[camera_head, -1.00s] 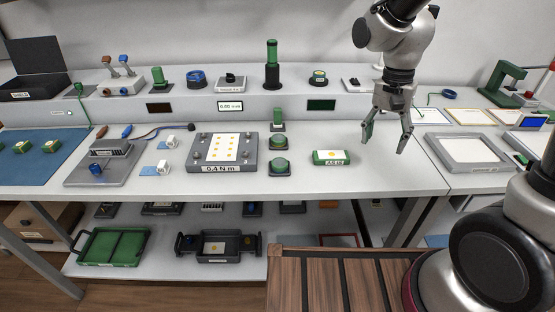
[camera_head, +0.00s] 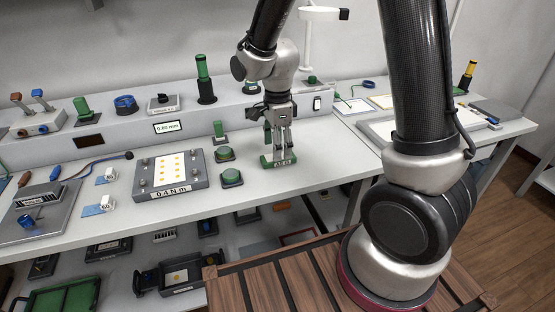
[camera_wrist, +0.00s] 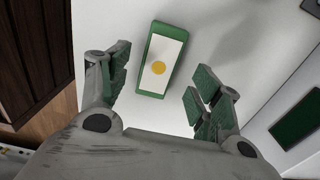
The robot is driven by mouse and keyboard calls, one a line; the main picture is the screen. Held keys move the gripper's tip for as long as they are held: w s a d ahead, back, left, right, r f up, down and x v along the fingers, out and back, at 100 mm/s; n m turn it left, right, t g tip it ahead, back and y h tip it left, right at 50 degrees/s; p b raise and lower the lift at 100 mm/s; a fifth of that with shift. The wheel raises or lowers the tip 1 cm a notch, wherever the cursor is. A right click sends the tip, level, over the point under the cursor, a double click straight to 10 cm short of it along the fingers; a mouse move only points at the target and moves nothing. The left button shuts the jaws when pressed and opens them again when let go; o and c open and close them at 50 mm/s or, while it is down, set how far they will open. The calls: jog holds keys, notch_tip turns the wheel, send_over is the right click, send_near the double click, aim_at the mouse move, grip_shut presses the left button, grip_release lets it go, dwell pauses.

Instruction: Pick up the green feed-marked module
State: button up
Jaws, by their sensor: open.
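The green module (camera_head: 279,164) lies on the white bench, right of two round green-topped pieces. A label with dark marks shows on its front side, too small to read now. In the wrist view the module (camera_wrist: 151,87) has a white top with a yellow dot, and lies slightly tilted ahead of the fingertips. My gripper (camera_head: 279,139) is above the module, pointing down. In the wrist view my gripper (camera_wrist: 157,85) is open, with green-padded fingers on either side of the module, and a gap shows between module and pads.
Two round green-topped pieces (camera_head: 231,176) are close to the module's left. A raised shelf (camera_head: 130,136) with instruments runs behind. The bench (camera_head: 330,172) right of the module is clear.

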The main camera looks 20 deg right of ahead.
notch_tip(320, 180, down, 3)
jog(key=shift+d+f, duration=0.1)
jog(key=c, duration=1.1)
jog(key=shift+c, duration=0.2)
